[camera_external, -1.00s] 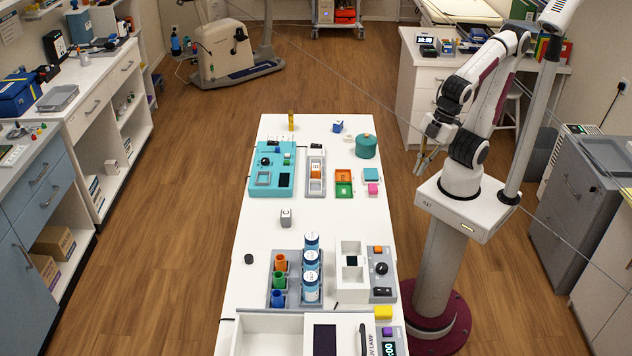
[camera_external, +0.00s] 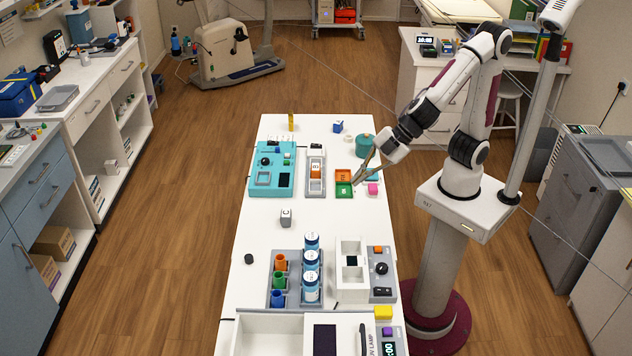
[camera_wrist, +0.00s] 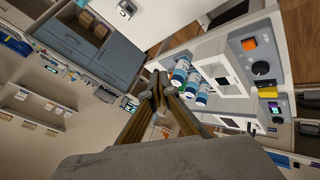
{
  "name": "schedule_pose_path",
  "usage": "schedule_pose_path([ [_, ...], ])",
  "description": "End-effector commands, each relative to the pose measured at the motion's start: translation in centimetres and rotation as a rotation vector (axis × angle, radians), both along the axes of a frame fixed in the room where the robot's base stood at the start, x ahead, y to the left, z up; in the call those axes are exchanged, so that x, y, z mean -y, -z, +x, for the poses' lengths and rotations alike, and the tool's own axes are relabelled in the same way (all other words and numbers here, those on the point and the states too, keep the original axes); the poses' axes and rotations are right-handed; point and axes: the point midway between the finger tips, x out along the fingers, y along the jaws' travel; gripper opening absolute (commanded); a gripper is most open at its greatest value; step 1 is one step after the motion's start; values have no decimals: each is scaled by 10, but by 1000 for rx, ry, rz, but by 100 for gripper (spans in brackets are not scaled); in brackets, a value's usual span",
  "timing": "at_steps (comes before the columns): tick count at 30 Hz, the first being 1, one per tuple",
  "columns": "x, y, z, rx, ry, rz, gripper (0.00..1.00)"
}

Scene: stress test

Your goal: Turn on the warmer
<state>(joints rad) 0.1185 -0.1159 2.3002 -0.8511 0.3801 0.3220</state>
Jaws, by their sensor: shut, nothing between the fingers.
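The likely warmer is a white box (camera_external: 352,283) with open wells and a grey control panel (camera_external: 382,282), on the table's right side. I see no label naming it. Its panel carries an orange button (camera_external: 378,250), a black knob (camera_external: 381,268) and a black switch (camera_external: 383,291). In the wrist view the orange button (camera_wrist: 249,44) and knob (camera_wrist: 261,67) show at upper right. My gripper (camera_external: 355,183) is shut and empty, above the table by the green tray, well behind the box. Its fingertips meet in the wrist view (camera_wrist: 158,86); its height is hard to tell.
A rack with blue-capped jars (camera_external: 312,270) stands left of the white box. A yellow block (camera_external: 383,313) and a UV lamp unit (camera_external: 388,342) sit in front. A teal device (camera_external: 270,170) and green tray (camera_external: 344,190) lie farther back. The table's middle is mostly clear.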

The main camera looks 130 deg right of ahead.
Motion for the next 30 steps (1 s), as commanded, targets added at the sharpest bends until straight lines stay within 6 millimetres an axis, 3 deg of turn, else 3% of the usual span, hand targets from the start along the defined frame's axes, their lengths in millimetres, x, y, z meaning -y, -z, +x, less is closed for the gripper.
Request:
schedule_pose_path([
  [8,-10,2,52,70,-133,-21,0],
  [15,-33,8,88,116,-266,-2,0],
  [24,-73,20,116,137,-443,66,0],
  [30,-105,28,121,127,-562,137,0],
])
